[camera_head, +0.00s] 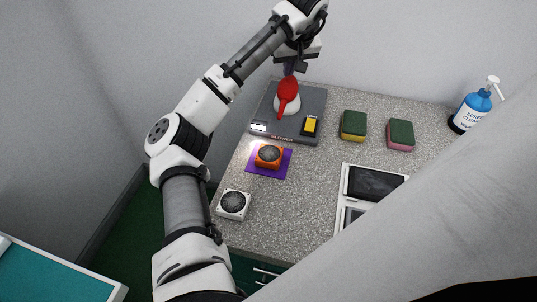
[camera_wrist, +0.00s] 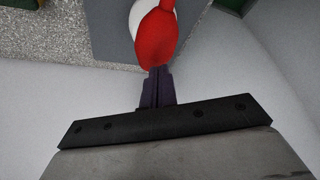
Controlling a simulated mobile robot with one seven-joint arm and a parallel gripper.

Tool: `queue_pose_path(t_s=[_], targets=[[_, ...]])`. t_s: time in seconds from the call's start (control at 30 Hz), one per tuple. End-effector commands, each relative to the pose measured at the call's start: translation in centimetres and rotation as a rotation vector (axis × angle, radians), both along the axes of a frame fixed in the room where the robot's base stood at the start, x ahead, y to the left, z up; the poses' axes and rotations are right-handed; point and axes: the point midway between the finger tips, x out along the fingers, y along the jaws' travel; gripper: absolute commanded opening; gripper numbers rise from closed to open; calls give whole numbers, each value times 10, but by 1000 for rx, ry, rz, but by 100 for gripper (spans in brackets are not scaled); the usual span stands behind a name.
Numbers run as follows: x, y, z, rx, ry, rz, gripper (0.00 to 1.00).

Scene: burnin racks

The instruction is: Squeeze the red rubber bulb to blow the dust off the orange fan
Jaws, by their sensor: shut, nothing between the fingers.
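The red rubber bulb (camera_head: 287,88) sits on a white round holder (camera_head: 291,104) on a grey station, its narrow end pointing toward the front. The bulb also shows at the top of the wrist view (camera_wrist: 157,42). The orange fan (camera_head: 261,161) lies on a purple mat (camera_head: 283,170) in front of the station; its centre looks grey, and I cannot make out dust. My gripper (camera_head: 289,72) is above the bulb's rear end, fingers together and empty. In the wrist view, the fingertips (camera_wrist: 158,73) meet the bulb's edge; I cannot tell whether they touch it.
The grey station (camera_head: 316,100) carries a yellow switch (camera_head: 310,125). A white-framed fan (camera_head: 234,204) lies near the counter's left edge. Two sponges (camera_head: 353,126) (camera_head: 400,135), a white tray with dark panels (camera_head: 346,186) and a blue pump bottle (camera_head: 471,109) stand right. Walls close off the back.

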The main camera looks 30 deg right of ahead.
Motion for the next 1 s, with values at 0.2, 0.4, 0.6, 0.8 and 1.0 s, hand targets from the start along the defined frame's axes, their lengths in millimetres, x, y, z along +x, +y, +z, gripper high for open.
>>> queue_pose_path(t_s=[0.2,0.4,0.6,0.8,1.0], targets=[[0,0,-11,0,1,-1,0],[0,0,-21,1,1,-1,0],[0,0,-32,1,2,-1,0],[0,0,-31,2,1,-1,0],[-1,0,-17,1,4,-1,0]])
